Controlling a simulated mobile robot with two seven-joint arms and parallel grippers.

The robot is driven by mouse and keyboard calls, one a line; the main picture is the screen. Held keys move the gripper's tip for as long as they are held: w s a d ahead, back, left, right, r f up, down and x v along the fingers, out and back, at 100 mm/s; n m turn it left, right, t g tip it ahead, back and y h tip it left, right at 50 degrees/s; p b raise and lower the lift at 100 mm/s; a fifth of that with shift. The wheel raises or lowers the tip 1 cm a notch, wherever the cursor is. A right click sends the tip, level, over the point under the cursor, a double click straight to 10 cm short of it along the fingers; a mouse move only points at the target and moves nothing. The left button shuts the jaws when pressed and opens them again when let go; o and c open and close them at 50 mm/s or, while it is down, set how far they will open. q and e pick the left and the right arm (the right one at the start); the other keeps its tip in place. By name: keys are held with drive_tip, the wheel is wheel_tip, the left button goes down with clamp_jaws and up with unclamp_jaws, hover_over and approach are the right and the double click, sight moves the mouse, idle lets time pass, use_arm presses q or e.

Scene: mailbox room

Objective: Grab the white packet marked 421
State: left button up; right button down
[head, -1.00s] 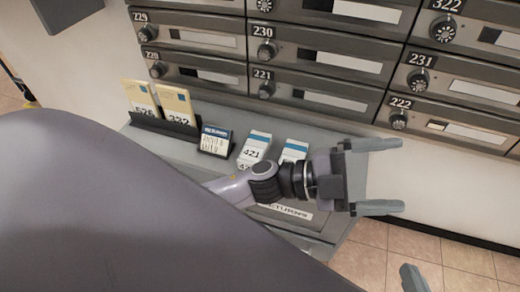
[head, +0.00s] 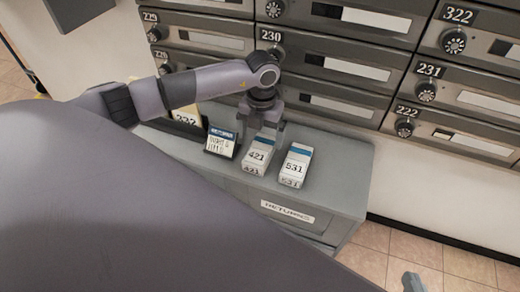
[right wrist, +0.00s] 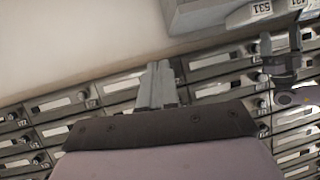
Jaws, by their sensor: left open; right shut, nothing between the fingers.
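The white packet marked 421 (head: 257,156) stands on the grey cabinet top, with a blue band along its top edge. My left gripper (head: 265,130) points down with fingers open, right at the packet's back upper end. I cannot tell whether the fingers touch it. A similar white packet marked 531 (head: 295,166) stands just to the right; it also shows in the right wrist view (right wrist: 262,9). My right gripper (right wrist: 157,85) is shut and empty, away from the packets. Only a tip of it shows at the head view's bottom edge (head: 412,282).
A small dark-framed sign (head: 220,143) stands left of packet 421. Grey mailboxes (head: 340,65) rise behind. The cabinet top (head: 345,165) is clear right of 531.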

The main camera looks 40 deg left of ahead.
sight(260, 149)
use_arm(q)
wheel_tip(260, 149, down, 6)
drive_tip(key=shift+s+a+r+b, duration=0.1)
drive_tip(key=shift+r+b, duration=0.05)
drive_tip(key=shift+b, duration=0.85)
use_arm(e)
drive_tip(key=shift+w+a+f+y, duration=0.1)
drive_tip(key=shift+w+a+y, duration=0.15)
drive_tip(key=shift+a, duration=0.35)
drive_tip(key=shift+w+a+y, duration=0.15)
drive_tip(key=shift+a+y, duration=0.2)
drive_tip(key=shift+a, duration=0.2)
use_arm(q)
drive_tip(key=shift+c, duration=0.4)
drive_tip(key=c, duration=1)
drive_tip(key=shift+r, duration=0.1)
drive_tip(key=shift+c, duration=0.7)
use_arm(e)
drive_tip(key=shift+d, duration=0.1)
